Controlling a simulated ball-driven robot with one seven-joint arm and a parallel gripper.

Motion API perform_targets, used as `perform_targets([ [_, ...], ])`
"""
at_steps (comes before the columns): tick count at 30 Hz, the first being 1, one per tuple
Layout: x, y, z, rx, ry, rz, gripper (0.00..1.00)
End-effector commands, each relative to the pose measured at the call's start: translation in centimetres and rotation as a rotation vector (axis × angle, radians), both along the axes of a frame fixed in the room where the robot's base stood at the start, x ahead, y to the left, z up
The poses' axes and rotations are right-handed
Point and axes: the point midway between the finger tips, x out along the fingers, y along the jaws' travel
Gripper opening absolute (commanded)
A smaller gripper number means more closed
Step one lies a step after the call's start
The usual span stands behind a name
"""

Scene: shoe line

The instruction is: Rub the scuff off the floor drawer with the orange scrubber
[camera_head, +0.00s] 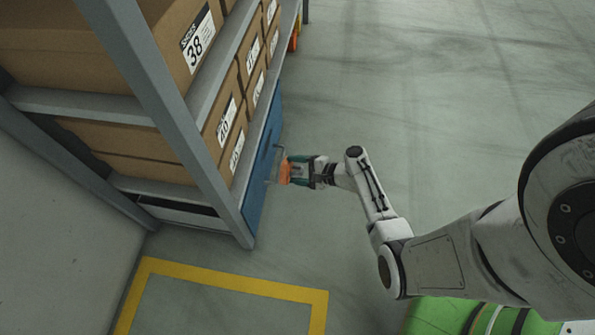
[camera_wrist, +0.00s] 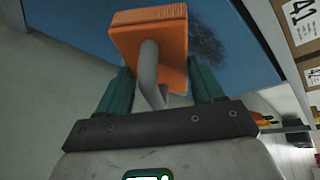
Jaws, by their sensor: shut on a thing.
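The floor drawer (camera_head: 264,172) is the blue front at the foot of the shelf rack, and its blue face (camera_wrist: 95,30) fills the top of the wrist view. My gripper (camera_head: 298,170) is shut on the grey handle of the orange scrubber (camera_head: 286,172). In the wrist view the scrubber (camera_wrist: 150,40) sits beyond the teal fingers, its block turned to the drawer face. A dark, smudgy scuff (camera_wrist: 207,40) shows on the blue face just right of the scrubber, which may hide part of it. I cannot tell whether the scrubber touches the drawer.
Cardboard shoe boxes (camera_head: 228,115) fill the shelves above the drawer. A grey rack post (camera_head: 165,95) stands at the near corner. A yellow floor marking (camera_head: 235,284) lies in front. The grey floor (camera_head: 430,110) right of the rack is clear.

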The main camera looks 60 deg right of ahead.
Motion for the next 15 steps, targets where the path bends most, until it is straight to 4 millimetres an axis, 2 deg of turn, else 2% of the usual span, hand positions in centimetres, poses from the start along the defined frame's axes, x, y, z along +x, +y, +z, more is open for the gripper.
perform_targets([
  [9,3.1,1.1,0.0,0.0,0.0,0.004,0.42],
  [15,4.3,1.7,0.0,-0.001,0.001,0.004,0.42],
])
